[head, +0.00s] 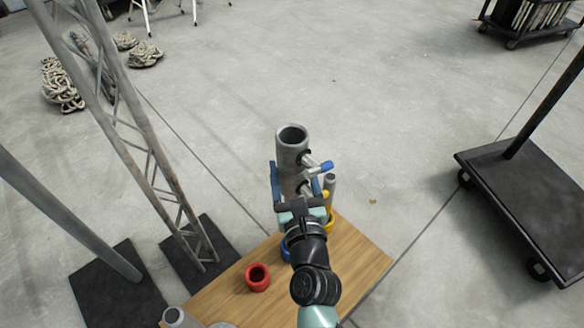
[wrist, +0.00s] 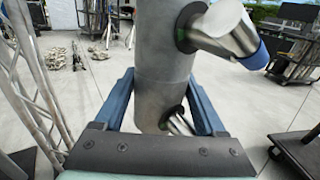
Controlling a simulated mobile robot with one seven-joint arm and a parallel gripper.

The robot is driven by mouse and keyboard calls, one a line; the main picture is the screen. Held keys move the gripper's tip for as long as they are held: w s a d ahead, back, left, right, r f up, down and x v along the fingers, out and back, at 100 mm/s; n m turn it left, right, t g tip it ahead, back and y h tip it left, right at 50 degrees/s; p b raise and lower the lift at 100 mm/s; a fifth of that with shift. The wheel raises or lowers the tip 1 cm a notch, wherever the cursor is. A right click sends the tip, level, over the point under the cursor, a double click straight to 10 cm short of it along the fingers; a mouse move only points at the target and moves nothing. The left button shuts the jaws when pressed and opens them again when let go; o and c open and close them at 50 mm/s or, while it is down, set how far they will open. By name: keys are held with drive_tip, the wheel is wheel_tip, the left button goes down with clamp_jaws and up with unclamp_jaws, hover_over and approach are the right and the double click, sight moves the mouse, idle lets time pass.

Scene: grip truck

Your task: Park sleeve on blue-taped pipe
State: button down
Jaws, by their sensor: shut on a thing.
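The sleeve (head: 291,151) is a grey metal tube, open at the top, with side stubs, one ending in a blue cap (head: 327,165). My gripper (head: 301,172) is shut on it and holds it upright above the far part of the wooden table. In the wrist view the sleeve (wrist: 165,55) stands between the blue fingers of my gripper (wrist: 163,85). A blue band (head: 286,249) shows low on the table, mostly hidden behind my arm. I cannot tell whether a pipe stands in it. A grey pipe (head: 330,182) with yellow (head: 329,222) below it stands just right of my gripper.
A red ring (head: 257,277) sits on the wooden table (head: 352,262). Another grey pipe end (head: 174,316) shows at the bottom edge. A lattice truss (head: 150,150) stands at left, a black cart (head: 530,190) at right.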

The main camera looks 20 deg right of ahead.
drive_tip(key=shift+f+b, duration=1.85)
drive_tip(key=shift+f, duration=0.2)
drive_tip(key=shift+f+b, duration=0.35)
drive_tip(key=shift+c, duration=0.2)
unclamp_jaws()
drive_tip(key=shift+o, duration=0.2)
drive_tip(key=shift+f, duration=0.2)
drive_tip(key=b, duration=0.1)
approach(294, 195)
drive_tip(key=shift+f, duration=0.5)
drive_tip(key=shift+w, duration=0.1)
